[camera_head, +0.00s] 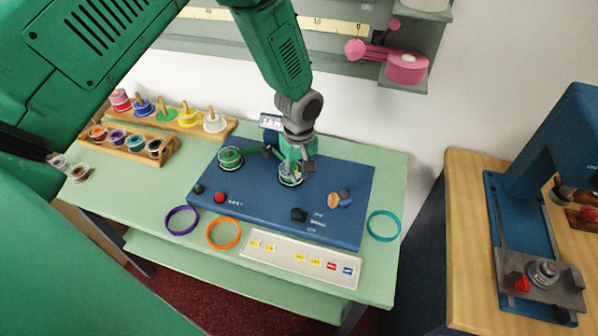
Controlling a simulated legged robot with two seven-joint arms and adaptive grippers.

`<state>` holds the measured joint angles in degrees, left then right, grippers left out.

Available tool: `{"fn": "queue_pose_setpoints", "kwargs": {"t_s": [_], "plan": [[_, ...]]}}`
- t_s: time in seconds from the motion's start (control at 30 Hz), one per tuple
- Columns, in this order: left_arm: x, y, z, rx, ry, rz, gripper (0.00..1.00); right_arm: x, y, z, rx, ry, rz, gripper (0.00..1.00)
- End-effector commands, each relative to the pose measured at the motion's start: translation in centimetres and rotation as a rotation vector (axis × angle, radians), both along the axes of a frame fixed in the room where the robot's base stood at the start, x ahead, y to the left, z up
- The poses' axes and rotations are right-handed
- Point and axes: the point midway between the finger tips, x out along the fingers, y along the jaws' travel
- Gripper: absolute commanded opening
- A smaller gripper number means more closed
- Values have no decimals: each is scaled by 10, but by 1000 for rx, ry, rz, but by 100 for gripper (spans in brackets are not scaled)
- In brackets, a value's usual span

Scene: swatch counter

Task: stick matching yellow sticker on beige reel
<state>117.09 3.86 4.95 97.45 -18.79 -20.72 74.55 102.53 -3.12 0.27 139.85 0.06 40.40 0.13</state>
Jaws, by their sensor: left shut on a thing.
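My left gripper (296,160) reaches down from the top over the blue machine. It is shut on a small round piece with a pale, green-rimmed look (290,179), at the machine's top; the jaws hide part of it. Yellow stickers (300,257) lie on a white strip (289,265) at the counter's front, with a red and a blue one at its right end. No reel shows as clearly beige; a small brownish reel (80,172) lies at the far left of the counter. My right gripper is not in view.
Wooden racks (140,152) of coloured spools stand back left. Another blue machine stands on the right table.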

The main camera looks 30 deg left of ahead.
Motion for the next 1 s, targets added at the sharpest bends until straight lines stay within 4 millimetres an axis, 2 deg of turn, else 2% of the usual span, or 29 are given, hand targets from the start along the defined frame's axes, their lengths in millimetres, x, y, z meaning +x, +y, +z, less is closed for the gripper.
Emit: {"fn": "queue_pose_setpoints", "kwargs": {"t_s": [1.0], "plan": [[0, 0, -7, 0, 0, -1, 5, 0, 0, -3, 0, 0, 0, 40]]}}
